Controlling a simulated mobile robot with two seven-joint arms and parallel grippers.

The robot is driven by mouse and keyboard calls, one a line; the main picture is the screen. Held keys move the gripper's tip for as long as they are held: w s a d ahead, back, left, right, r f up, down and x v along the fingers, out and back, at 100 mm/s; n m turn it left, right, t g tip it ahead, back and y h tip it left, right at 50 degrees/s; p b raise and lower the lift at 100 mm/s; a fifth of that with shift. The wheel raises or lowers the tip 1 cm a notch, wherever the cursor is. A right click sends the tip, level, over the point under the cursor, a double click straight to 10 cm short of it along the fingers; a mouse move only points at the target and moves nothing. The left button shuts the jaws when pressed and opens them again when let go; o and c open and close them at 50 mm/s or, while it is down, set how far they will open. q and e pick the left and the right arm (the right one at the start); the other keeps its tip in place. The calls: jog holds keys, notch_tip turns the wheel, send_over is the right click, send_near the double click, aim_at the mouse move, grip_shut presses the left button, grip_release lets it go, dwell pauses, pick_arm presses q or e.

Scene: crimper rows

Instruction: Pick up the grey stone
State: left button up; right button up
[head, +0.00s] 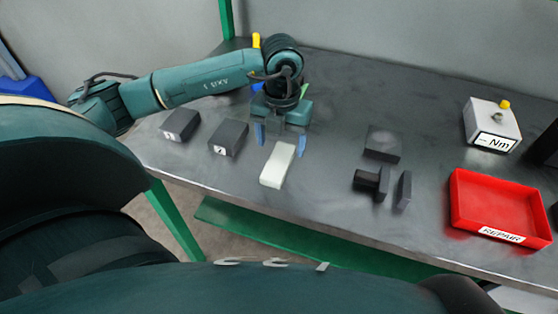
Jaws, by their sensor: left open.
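A pale, whitish-grey oblong block (277,167) lies on the dark table near its front edge; it is the lightest block here and may be the grey stone. My left gripper (280,140) points down at the far end of this block, its two blue fingers apart. The block's far end shows between the fingers in the picture; I cannot tell how high the fingertips are above the table. The gripper is open and holds nothing. A dark grey block with a round top mark (383,142) lies further right. My right gripper is not in view.
Two dark labelled blocks (228,137) (180,124) lie left of the pale block. A dark knobbed piece (371,182) and a thin dark plate (404,190) stand to the right. Beyond are a red REPAIR tray (462,217) and a white Nm box (491,122).

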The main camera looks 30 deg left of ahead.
aim_at(279, 161)
pick_arm(q)
jog(key=shift+w+a+f+p, duration=0.1)
jog(key=shift+a+f+p, duration=0.1)
jog(key=shift+f, duration=0.95)
jog(key=shift+w+a+f+p, duration=0.1)
jog(key=shift+f+p, duration=0.15)
jog(key=shift+f, duration=0.85)
jog(key=shift+a+f+p, duration=0.1)
jog(key=shift+f+p, duration=0.1)
jog(key=shift+f, duration=0.95)
jog(key=shift+c, duration=0.5)
jog(key=shift+r, duration=0.1)
jog(key=c, duration=1.2)
